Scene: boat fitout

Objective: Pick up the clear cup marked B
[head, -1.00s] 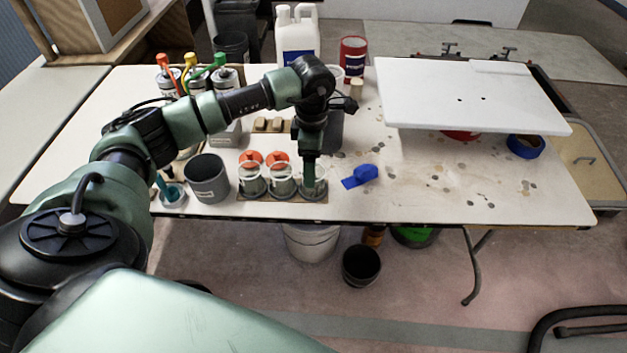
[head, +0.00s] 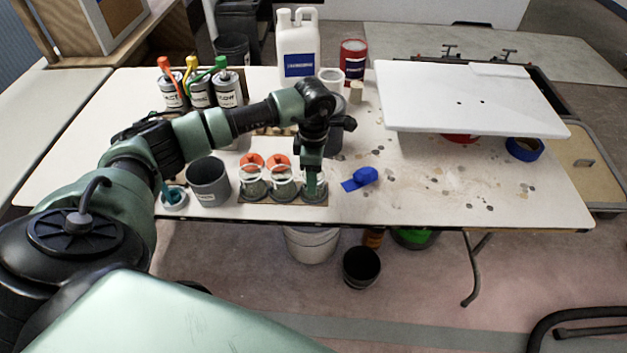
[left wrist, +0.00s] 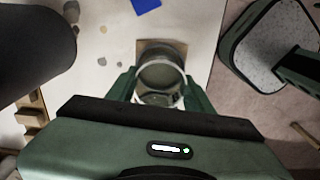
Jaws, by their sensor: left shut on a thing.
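Three clear cups stand in a row on a brown board at the table's front edge: a left cup (head: 252,188), a middle cup (head: 281,187) and a right cup (head: 318,196). No letter on them is readable. My left gripper (head: 312,182) points down at the right cup and is shut on it. In the left wrist view the fingers of my left gripper (left wrist: 160,92) are on both sides of this cup's round rim (left wrist: 161,58). The cup looks upright on the board. My right gripper is not in view.
Orange-topped items (head: 252,162) sit just behind the cups. A white jug (head: 298,45), several bottles (head: 201,92) and a raised white panel (head: 470,95) are further back.

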